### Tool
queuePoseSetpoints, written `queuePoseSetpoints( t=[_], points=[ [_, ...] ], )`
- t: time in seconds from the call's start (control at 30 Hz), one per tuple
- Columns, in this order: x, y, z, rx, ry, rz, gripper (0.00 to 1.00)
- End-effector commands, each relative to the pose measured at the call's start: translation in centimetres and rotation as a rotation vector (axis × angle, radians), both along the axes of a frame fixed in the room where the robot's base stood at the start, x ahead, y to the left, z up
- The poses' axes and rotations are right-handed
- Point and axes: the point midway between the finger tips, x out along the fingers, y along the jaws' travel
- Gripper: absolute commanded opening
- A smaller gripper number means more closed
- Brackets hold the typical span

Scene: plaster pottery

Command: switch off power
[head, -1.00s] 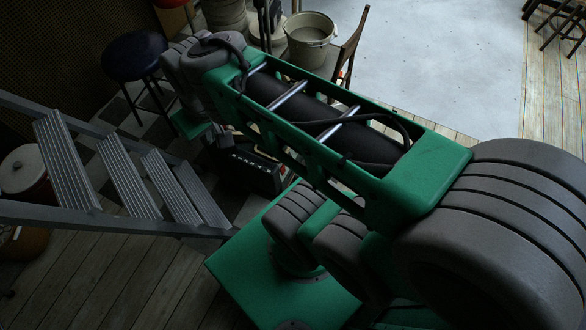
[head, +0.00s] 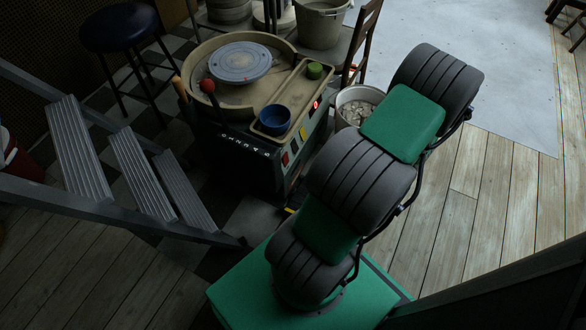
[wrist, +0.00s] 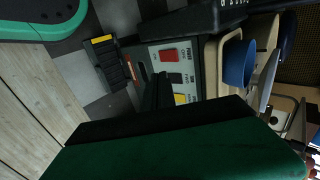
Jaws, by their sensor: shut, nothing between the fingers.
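The pottery wheel (head: 240,125) stands left of my arm in the head view. Its side panel (head: 300,150) carries a lit red display (head: 316,105) and a red switch (head: 285,159). In the wrist view the grey panel (wrist: 155,56) shows close up, with the red switch (wrist: 169,55), a black switch (wrist: 175,78) and a yellow one (wrist: 182,99). My gripper (wrist: 156,90) is shut and empty, its dark fingers in front of the panel near the black and yellow switches. I cannot tell whether they touch it. The head view does not show my gripper.
A blue bowl (head: 274,119) and a green item (head: 315,70) sit on the wheel's tray. A bucket of pale pieces (head: 358,104) stands beside it. A step ladder (head: 140,165) and a stool (head: 118,28) are at left. A black pedal (wrist: 108,65) lies on the floor.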

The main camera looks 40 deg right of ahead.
Motion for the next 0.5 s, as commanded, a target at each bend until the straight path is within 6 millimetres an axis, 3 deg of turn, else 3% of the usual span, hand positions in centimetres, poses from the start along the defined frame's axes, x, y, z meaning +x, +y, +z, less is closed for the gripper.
queuePoseSetpoints(
  t=[0.3, 0.5],
  points=[
    [0.1, 0.0, 0.1, -0.001, 0.0, -0.001, 0.0],
    [1.7, 0.6, -1.9, 0.0, 0.001, 0.002, 0.0]
  ],
)
